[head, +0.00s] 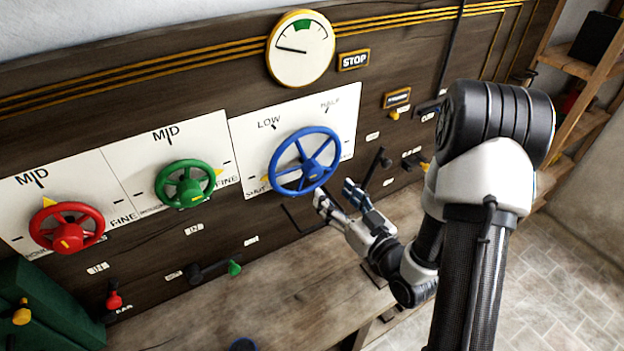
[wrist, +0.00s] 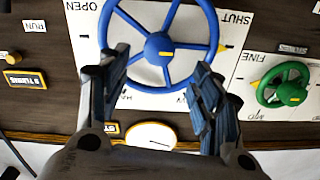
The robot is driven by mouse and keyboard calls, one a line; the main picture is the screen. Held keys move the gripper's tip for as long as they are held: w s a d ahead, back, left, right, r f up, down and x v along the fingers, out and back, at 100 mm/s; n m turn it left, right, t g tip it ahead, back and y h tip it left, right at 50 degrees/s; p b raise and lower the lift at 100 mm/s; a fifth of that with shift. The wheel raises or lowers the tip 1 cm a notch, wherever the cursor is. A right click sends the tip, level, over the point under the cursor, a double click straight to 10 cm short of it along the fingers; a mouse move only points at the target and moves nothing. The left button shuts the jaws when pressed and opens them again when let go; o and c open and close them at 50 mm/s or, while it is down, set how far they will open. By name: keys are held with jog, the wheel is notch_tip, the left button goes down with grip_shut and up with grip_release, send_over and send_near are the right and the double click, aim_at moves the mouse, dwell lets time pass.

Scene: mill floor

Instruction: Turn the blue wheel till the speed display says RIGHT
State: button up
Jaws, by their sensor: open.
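The blue wheel (head: 304,163) is mounted on a white scale plate marked LOW, HALF and SHUT; its yellow pointer is at the left, by SHUT. In the wrist view, the wheel's hub (wrist: 160,48) lies between my fingers. My gripper (head: 335,194) is open at the wheel's lower right edge in the head view; I cannot tell whether it touches the rim. In the wrist view, my gripper (wrist: 162,58) holds nothing. The small display (head: 354,60) reads STOP. The round dial (head: 301,48) beside it has its needle pointing left, below the green band at the top.
A green wheel (head: 184,184) and a red wheel (head: 66,227) are on plates to the left. A black lever (head: 381,160) stands close right of my gripper. A green-knobbed lever (head: 233,268) is below. A wooden ledge (head: 300,300) runs under the panel.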

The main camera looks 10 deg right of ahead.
aim_at(317, 175)
jog(key=b+x, duration=0.6)
jog(key=x, duration=0.5)
jog(key=shift+w+d, duration=0.1)
jog(key=shift+c, duration=0.5)
jog(key=c, duration=1)
